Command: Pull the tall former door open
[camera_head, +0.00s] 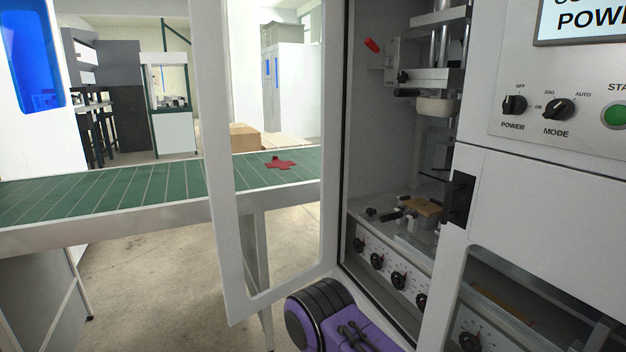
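The tall former door (222,205) is a white frame around a large clear window. It stands swung open to the left of the former (545,205), and the conveyor shows through its window. The machine interior (415,180) is exposed, with metal parts, a red-tipped lever (372,45) and a row of black knobs (378,261). A black latch plate (460,198) sits on the edge of the opening opposite the door. A purple and black link of my arm shows at the bottom, near the door's lower corner. Neither gripper's fingers are visible.
A green conveyor (100,195) runs behind the door, with a flat red piece (280,163) on it. A control panel (560,95) with knobs and a green button is at the upper right. Open concrete floor (150,290) lies left of the door.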

